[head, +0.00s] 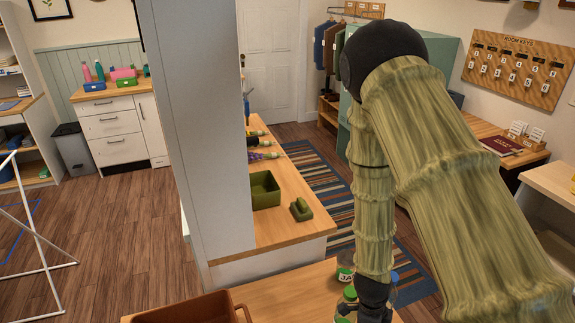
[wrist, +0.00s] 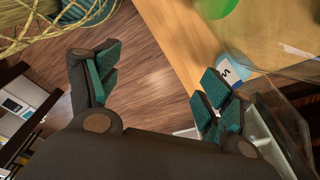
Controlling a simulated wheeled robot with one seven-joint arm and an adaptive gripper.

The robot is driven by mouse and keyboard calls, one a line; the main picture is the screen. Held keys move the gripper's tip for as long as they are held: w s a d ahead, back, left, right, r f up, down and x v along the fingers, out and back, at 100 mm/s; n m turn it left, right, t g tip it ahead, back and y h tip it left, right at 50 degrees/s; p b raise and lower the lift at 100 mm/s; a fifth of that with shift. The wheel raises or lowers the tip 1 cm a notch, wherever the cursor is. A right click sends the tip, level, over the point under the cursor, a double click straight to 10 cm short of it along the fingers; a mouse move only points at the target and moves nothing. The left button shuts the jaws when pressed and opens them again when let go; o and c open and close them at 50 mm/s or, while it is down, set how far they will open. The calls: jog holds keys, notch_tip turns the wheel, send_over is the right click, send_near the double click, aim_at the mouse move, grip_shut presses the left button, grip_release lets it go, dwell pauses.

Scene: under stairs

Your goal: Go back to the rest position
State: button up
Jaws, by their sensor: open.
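My gripper (wrist: 152,88) is open in the wrist view, with teal pads on its two spread fingers and only wooden floor showing between them. In the head view my arm hangs down at the right, and the dark gripper (head: 373,298) is low by the front counter's right edge. A jar marked "JA" (head: 345,274) and several green-lidded jars (head: 350,293) stand close by it, partly hidden. In the wrist view a white and blue label with an "S" (wrist: 230,72) shows just behind the right finger; I cannot tell whether they touch.
The front wooden counter (head: 285,292) carries a brown tray (head: 185,312) at its left. A white post (head: 200,130) stands left of the arm. A further counter holds a green bin (head: 264,190) and a green block-like item (head: 301,209). Open floor (head: 110,240) lies left.

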jog(key=s+f+n+t+y+b, duration=0.1)
jog(key=s+f+n+b, duration=0.9)
jog(key=s+f+n, duration=1)
jog(key=n, duration=0.3)
jog(key=shift+f+y, duration=0.3)
jog(key=shift+f, duration=0.1)
